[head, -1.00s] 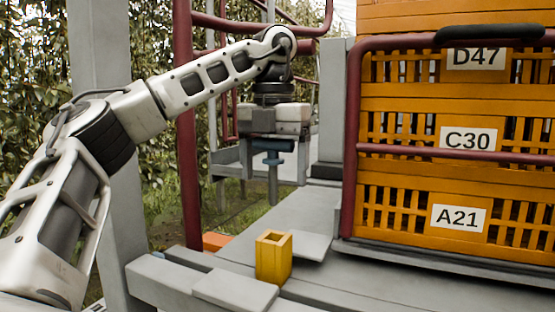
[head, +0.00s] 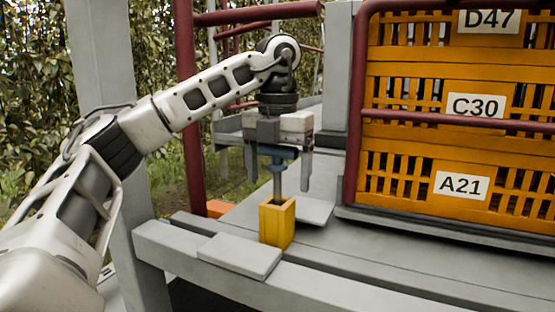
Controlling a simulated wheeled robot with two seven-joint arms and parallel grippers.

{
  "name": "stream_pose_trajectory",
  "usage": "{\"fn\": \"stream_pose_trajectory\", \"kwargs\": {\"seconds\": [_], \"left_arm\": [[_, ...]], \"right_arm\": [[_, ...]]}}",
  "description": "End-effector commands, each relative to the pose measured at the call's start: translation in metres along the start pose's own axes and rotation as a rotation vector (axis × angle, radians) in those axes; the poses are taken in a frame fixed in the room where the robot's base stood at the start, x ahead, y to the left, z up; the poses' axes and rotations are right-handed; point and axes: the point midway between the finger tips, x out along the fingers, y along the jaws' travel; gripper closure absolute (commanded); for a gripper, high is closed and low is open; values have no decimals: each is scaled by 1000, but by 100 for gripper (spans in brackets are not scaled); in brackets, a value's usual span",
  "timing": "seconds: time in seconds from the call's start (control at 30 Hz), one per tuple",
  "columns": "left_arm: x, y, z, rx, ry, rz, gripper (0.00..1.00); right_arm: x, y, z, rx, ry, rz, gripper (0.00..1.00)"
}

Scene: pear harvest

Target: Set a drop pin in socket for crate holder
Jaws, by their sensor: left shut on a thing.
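The drop pin (head: 277,185) is a grey shaft with a blue head. My left gripper (head: 278,155) is shut on its blue head and holds it upright, shaft down. The yellow square socket (head: 276,224) stands on the grey deck directly below the gripper. The pin's lower end is at the socket's open top and seems to reach inside its rim; how deep it goes is hidden by the socket's front wall. My right gripper is not in view.
Orange slatted crates (head: 462,187) labelled A21, C30 and D47 are stacked at the right behind a dark red rail (head: 430,116). A red post (head: 190,130) and a grey post (head: 105,110) stand at the left. A flat grey plate (head: 240,255) lies beside the socket.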

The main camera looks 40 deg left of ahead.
Motion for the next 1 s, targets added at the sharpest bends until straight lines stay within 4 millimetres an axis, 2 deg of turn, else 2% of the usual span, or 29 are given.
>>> {"fn": "stream_pose_trajectory", "kwargs": {"seconds": [0.6,1.0], "left_arm": [[44,1,0,-2,-1,0,56],[51,1,0,-2,-1,-1,56]], "right_arm": [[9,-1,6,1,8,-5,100],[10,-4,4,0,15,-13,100]]}}
